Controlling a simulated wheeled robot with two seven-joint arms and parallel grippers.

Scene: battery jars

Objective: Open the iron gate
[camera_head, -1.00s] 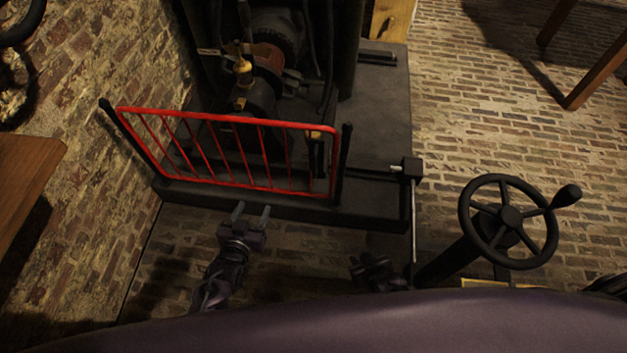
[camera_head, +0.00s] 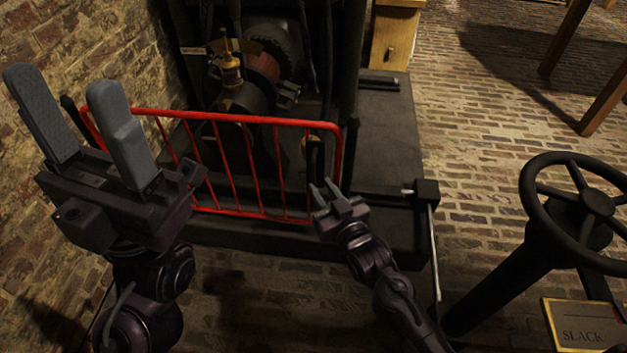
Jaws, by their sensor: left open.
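The iron gate (camera_head: 253,168) is a red barred frame standing between dark posts in front of the machine. Its bars run nearly upright under a red top rail. My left gripper (camera_head: 70,88) is open and empty, high in the foreground, and covers the gate's left end. My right gripper (camera_head: 322,187) is at the lower right corner of the gate, by its right upright. Its two fingers show, but their true gap and whether they touch the gate are unclear.
A dark machine (camera_head: 258,75) stands behind the gate on a dark plinth (camera_head: 385,130). A black handwheel (camera_head: 583,215) on a column and a framed sign (camera_head: 588,323) are at the right. A brick wall (camera_head: 100,45) is at the left.

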